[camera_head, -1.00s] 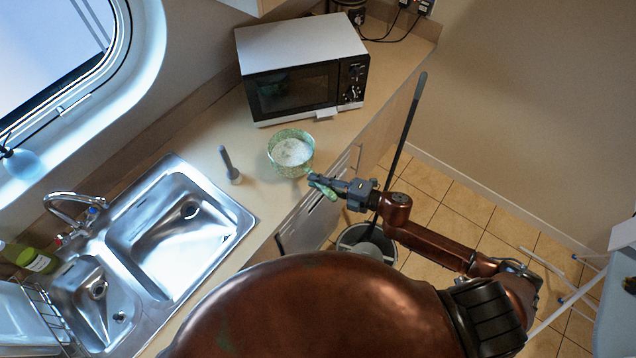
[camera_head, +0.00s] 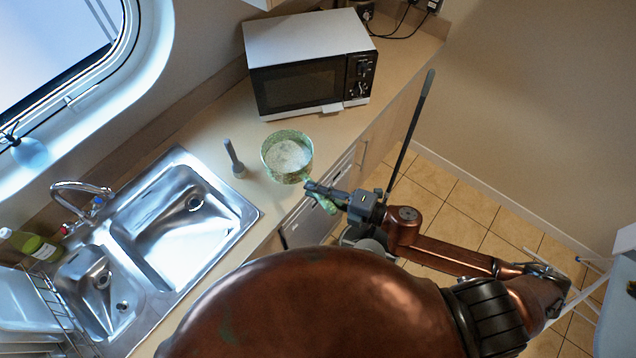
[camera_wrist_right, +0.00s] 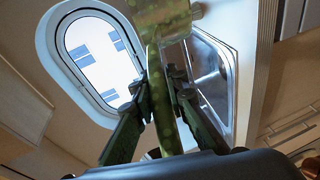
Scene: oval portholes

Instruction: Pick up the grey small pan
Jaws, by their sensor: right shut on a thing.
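The small pan (camera_head: 289,176) has a mottled green outside and a pale inside, rather than plain grey. It is at the counter's front edge, in front of the microwave; it looks slightly raised, but I cannot tell for sure whether it is clear of the counter. My right gripper (camera_head: 316,190) is shut on the pan's green handle, on the near right side of the pan. In the right wrist view, the handle (camera_wrist_right: 160,95) runs between the two fingers of my right gripper (camera_wrist_right: 160,88). My left gripper is not in view.
A microwave (camera_head: 310,80) stands behind the pan. A grey upright tool (camera_head: 234,160) stands on the counter (camera_head: 215,130) left of the pan. A double sink (camera_head: 170,225) is further left. A dark pole (camera_head: 408,130) rises behind my right arm.

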